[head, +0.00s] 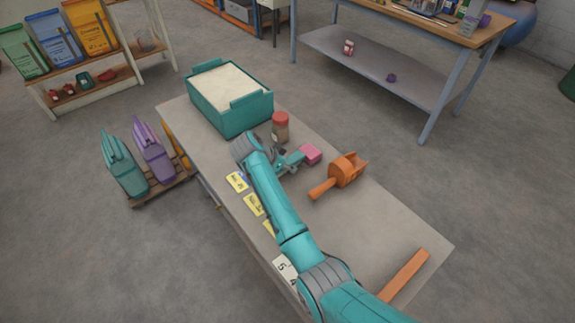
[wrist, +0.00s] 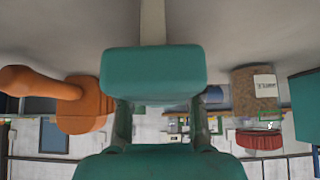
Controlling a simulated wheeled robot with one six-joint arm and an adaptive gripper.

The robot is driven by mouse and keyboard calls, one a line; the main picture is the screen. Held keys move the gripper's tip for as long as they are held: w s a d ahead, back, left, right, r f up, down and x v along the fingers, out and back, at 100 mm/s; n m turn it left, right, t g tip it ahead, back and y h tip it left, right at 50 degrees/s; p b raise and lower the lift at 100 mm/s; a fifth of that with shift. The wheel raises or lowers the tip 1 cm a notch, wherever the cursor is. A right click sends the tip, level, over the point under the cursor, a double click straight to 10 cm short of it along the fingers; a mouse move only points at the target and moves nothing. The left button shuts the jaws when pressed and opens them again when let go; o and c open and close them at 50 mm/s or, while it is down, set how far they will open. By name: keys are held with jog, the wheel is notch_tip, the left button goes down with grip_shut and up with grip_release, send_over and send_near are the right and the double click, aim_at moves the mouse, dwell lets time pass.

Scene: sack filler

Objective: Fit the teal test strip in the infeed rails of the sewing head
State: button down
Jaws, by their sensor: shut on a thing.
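My gripper (head: 296,160) is over the middle of the table, shut on a small block-shaped piece. The piece looks pink (head: 311,153) in the head view, but its face looks teal in the wrist view (wrist: 155,73), so I cannot tell for sure that it is the test strip. In the wrist view it sits between my two fingers (wrist: 162,110). No infeed rails are clear.
A jar with a red lid (head: 280,128) and a teal bin of pale grain (head: 232,118) stand behind my gripper. Yellow cards (head: 237,181) line the left table edge. An orange bar (head: 405,275) lies at the near right. The table between is clear.

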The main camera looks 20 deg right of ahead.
jog(key=shift+f, duration=0.15)
jog(key=c, duration=0.8)
grip_release()
jog(key=shift+o, duration=0.2)
